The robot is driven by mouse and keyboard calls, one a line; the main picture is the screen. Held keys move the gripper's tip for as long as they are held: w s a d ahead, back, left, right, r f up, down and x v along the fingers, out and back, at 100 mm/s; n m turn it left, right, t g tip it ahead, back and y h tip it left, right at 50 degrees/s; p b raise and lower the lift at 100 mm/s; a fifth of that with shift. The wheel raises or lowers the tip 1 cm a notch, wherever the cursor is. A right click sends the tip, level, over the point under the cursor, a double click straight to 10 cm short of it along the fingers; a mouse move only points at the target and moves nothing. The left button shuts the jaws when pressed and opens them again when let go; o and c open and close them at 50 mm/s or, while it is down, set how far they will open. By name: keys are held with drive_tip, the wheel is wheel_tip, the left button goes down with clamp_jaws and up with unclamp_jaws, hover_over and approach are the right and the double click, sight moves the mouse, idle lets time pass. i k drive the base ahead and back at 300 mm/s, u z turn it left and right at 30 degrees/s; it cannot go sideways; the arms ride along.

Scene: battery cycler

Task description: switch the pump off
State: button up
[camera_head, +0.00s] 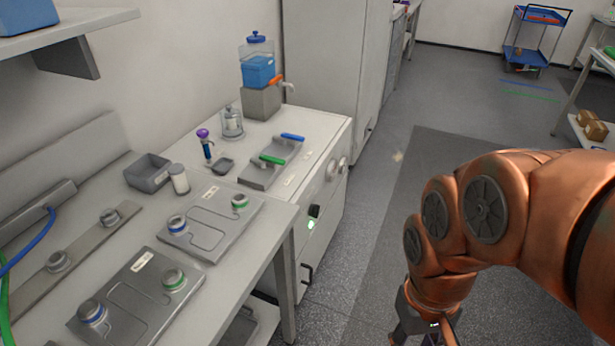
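No part is plainly marked as the pump.
On the cabinet stand a blue-liquid tank (258,68) and a grey block with blue and green handles (272,163). The left table holds grey plates (210,224) with round fittings. A dark handle (306,275) juts from the cabinet. The floor (350,265) between cabinet and arm is clear.

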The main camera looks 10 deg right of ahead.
sight(314, 210)
drive_tip(key=u, duration=0.15)
drive_tip(key=k, duration=0.35)
drive_tip(key=z, duration=0.55)
drive_tip(key=i, duration=0.6)
drive_tip(key=u, duration=0.85)
drive_tip(key=i, duration=0.5)
drive_tip(key=u, duration=0.55)
